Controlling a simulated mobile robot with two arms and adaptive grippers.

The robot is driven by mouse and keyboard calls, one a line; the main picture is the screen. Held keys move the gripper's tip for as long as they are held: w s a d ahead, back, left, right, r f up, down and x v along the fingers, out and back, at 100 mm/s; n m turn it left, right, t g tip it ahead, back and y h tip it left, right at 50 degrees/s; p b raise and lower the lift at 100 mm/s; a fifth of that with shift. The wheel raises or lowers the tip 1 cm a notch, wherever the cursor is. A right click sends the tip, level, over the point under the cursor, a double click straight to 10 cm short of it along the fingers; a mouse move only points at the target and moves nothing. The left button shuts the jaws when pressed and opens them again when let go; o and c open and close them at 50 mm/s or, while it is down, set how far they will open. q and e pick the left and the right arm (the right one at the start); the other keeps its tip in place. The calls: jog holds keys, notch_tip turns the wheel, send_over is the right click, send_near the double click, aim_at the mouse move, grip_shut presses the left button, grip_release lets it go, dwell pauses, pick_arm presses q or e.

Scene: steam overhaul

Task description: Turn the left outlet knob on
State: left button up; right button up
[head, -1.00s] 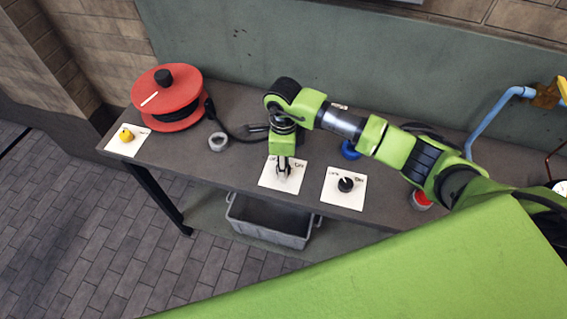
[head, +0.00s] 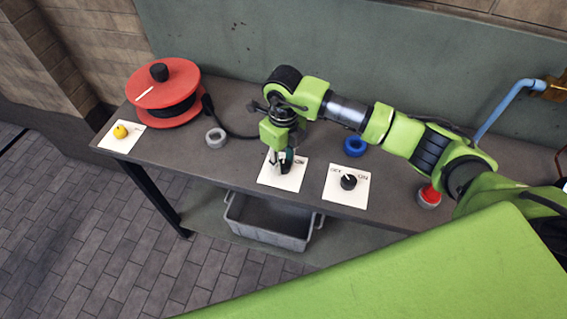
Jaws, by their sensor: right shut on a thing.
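The left outlet knob, dark and mostly hidden by my gripper, sits on the middle white card (head: 294,181) at the table's front edge. An "ON" label shows at the card's upper right. My right gripper (head: 283,166) points down over this card, shut on the knob. The knob's pointer and exact angle are hidden. To the right, a second black knob (head: 348,182) stands on its own white card (head: 333,192) with OFF and ON labels. My left gripper is not in view.
A red cable reel (head: 163,78), a yellow knob (head: 120,131) on a white card and a grey ring (head: 216,138) lie to the left. A blue ring (head: 355,146) and a red-topped item (head: 429,195) are to the right. A grey crate (head: 268,228) stands below the table (head: 180,150).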

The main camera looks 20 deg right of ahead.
aim_at(283, 164)
jog(key=m+b, duration=0.2)
jog(key=m, duration=0.3)
jog(key=shift+m, duration=0.3)
jog(key=m+b, duration=0.1)
jog(key=m, duration=0.3)
jog(key=shift+w+m, duration=0.1)
jog(key=shift+m, duration=0.2)
jog(key=shift+r, duration=0.1)
jog(key=o, duration=1.1)
notch_tip(283, 164, up, 12)
dwell(0.4)
